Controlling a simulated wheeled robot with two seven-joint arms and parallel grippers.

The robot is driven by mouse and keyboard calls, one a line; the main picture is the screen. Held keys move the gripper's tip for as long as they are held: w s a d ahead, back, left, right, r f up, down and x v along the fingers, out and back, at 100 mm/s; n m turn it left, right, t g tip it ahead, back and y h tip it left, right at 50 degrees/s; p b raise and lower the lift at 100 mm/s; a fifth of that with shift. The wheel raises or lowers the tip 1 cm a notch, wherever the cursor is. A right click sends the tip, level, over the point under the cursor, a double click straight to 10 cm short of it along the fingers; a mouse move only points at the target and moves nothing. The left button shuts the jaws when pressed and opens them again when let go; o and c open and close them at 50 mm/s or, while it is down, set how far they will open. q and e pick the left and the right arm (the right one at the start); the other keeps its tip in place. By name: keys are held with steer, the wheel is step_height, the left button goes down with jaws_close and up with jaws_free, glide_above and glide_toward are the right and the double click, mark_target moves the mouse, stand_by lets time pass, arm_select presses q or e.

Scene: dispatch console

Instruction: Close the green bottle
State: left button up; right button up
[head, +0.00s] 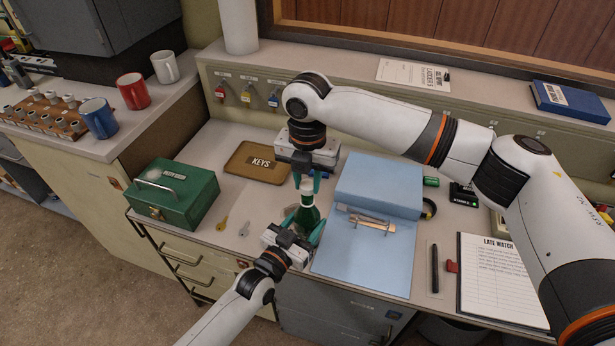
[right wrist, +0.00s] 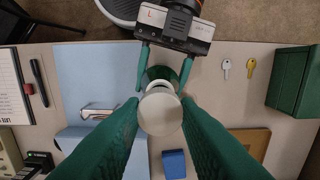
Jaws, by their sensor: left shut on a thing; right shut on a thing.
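The green bottle (head: 306,217) stands upright at the desk's front, left of the blue folder. It also shows from above in the right wrist view (right wrist: 160,73). My left gripper (head: 304,222) is shut around its body from the front. My right gripper (head: 307,183) points down from above and is shut on a white round cap (right wrist: 160,112), holding it at the bottle's mouth. The cap hides most of the mouth, so I cannot tell whether it is seated or just above.
A green cash box (head: 175,195) and two small keys (head: 222,223) lie to the left. A brown keys tray (head: 257,163) is behind. The blue folder (head: 365,255) with a metal clip is close on the right. A clipboard (head: 498,275) lies farther right.

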steer(key=shift+f, duration=0.9)
steer(key=shift+f, duration=0.55)
